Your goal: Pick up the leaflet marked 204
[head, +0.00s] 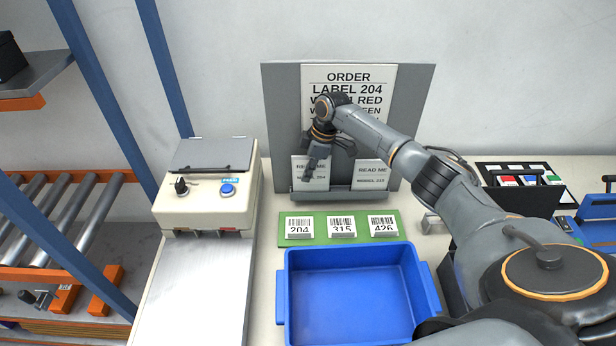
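The leaflet marked 204 (299,174) stands at the left of the grey rack (275,120), its lower edge in the rack's ledge. It reads READ ME, and part of its print is hidden. My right gripper (310,177) points down in front of this leaflet and covers its middle. I cannot tell whether the fingers touch it or how far apart they are. A second leaflet (373,174), which seems marked 315, stands to its right in the same ledge. My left gripper is not in view.
An order sheet (350,75) reading LABEL 204 is behind my arm. A green strip (314,237) holds labels 204, 315 and 426. A blue bin (282,300) stands in front, empty. A control box (206,212) is left, and a tray with coloured items (520,200) is right.

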